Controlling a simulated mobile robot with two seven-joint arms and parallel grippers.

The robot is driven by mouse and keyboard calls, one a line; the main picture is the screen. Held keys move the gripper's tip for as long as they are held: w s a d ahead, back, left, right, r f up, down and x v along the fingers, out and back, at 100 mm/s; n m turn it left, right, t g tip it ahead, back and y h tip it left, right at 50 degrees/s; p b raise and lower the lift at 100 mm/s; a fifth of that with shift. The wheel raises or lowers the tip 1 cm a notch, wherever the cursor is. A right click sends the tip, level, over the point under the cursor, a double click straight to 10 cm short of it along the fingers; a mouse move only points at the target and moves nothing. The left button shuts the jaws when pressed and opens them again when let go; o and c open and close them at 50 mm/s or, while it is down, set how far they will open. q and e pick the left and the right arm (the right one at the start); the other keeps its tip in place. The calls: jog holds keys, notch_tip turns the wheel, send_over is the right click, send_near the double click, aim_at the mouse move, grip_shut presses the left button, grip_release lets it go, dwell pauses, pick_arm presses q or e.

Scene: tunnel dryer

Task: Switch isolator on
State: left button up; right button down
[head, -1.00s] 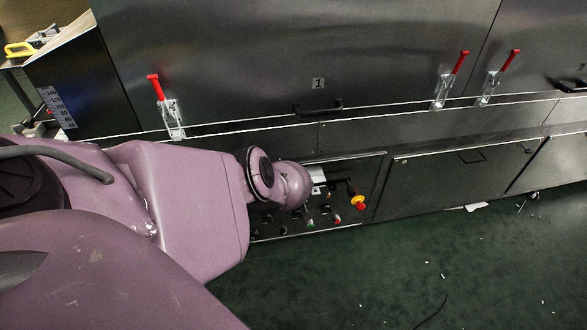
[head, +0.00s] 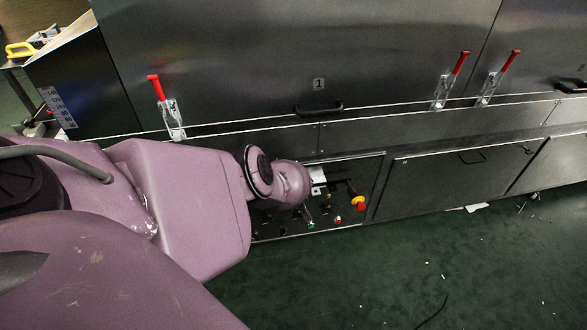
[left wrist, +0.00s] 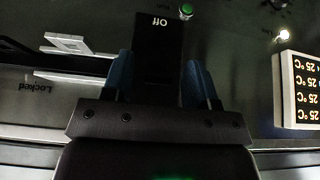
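In the left wrist view a black piece marked "Off" (left wrist: 158,50), its text upside down, stands between the two blue fingers of my left gripper (left wrist: 158,70). The fingers are apart, one on each side of it; I cannot tell whether they touch it. In the head view my left arm reaches the recessed control panel (head: 325,213) under the door marked 1. My wrist covers part of this panel, and the isolator cannot be made out there. My right gripper is not in view.
The wrist view shows a lit temperature display (left wrist: 297,90), a green button (left wrist: 186,10) and a "Locked" label (left wrist: 36,88). The head view shows a red-and-yellow emergency stop (head: 360,203), red-handled clamps (head: 168,105) and a door handle (head: 319,109). The green floor (head: 400,265) in front is mostly clear.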

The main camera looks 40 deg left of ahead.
pick_arm(q)
jog(key=shift+r, duration=0.15)
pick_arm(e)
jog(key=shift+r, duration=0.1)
pick_arm(q)
jog(key=shift+w+r, duration=0.1)
jog(key=shift+r, duration=0.15)
jog(key=p+v, duration=0.7)
jog(key=v, duration=0.3)
jog(key=shift+s+d+p, duration=0.15)
jog(key=shift+s+p, duration=0.05)
jog(key=shift+p, duration=0.1)
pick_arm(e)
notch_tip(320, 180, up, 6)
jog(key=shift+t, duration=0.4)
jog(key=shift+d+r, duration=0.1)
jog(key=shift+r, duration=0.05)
